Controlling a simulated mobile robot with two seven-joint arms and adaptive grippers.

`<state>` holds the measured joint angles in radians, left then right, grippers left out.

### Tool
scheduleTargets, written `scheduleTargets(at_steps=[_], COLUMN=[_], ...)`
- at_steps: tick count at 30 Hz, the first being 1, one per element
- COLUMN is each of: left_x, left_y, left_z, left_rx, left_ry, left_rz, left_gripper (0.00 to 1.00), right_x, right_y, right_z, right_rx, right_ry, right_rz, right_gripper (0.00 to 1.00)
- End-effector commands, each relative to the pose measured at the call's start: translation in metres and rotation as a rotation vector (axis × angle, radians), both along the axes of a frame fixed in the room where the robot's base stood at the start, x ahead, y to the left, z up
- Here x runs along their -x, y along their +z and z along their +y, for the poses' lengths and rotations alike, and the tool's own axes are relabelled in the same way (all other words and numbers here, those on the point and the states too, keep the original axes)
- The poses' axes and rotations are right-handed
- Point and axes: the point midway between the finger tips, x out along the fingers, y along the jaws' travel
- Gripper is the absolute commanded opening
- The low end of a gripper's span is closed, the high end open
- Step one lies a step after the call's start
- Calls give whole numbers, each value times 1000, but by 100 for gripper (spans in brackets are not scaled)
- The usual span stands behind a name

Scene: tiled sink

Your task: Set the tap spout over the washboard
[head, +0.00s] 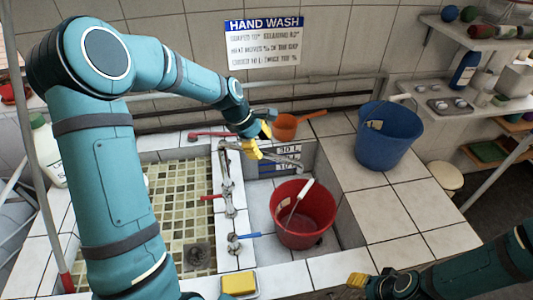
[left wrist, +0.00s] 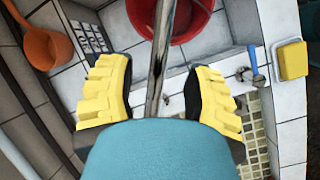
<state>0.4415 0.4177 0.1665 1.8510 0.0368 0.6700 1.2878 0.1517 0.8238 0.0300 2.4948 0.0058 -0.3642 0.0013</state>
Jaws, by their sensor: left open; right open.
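The metal tap spout (head: 284,158) reaches right from the tap column on the divider, over the right basin near the red bucket (head: 302,232). My left gripper (head: 257,142) is at the spout, and is open. In the left wrist view the spout (left wrist: 168,45) runs between its two yellow fingers (left wrist: 158,90), with gaps on both sides. I cannot make out a separate ribbed washboard; the left basin shows a greenish mosaic-tiled surface (head: 180,192) with a drain. My right gripper (head: 366,286) is at the bottom edge, open and away from the sink.
A red-handled tap and a blue-handled tap (head: 245,236) line the divider. An orange dipper (head: 285,127) lies behind the right basin. A blue bucket (head: 387,135) stands on the right ledge. A yellow sponge (head: 238,283) lies in front. The right ledge's front is clear.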

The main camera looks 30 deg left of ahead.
Motion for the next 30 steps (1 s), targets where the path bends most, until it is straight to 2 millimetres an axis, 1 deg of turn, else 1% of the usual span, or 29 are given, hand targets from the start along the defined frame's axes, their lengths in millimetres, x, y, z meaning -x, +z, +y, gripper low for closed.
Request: scheduleTargets(at_steps=[1,3,7,12,20,21,23,24,25,30], left_x=[-2,-4,-7,-9,-10,-9,-9,-9,-9,-9], left_y=[-9,-19,-31,-38,-38,-38,-38,-38,-38,-38], left_z=[-4,-7,-12,-15,-15,-15,-15,-15,-15,-15], left_rx=[1,2,1,1,0,0,0,0,0,0], left_ry=[0,0,-1,0,0,0,0,0,0,-1], left_rz=[2,2,0,0,-1,-1,-1,-1,-1,0], left_gripper=[51,51,51,51,51,43,22,8,0,0], right_x=[0,0,0,0,0,0,0,0,0,0], right_y=[0,-1,-1,-1,-1,-1,-1,-1,-1,-1], right_z=[0,0,0,0,0,0,0,0,0,0], right_rx=[0,0,0,0,0,0,0,0,0,0], right_ry=[0,0,0,0,0,0,0,0,0,0], right_rz=[0,0,0,0,0,0,0,0,0,0], right_gripper=[47,47,47,47,47,47,47,47,47,47])
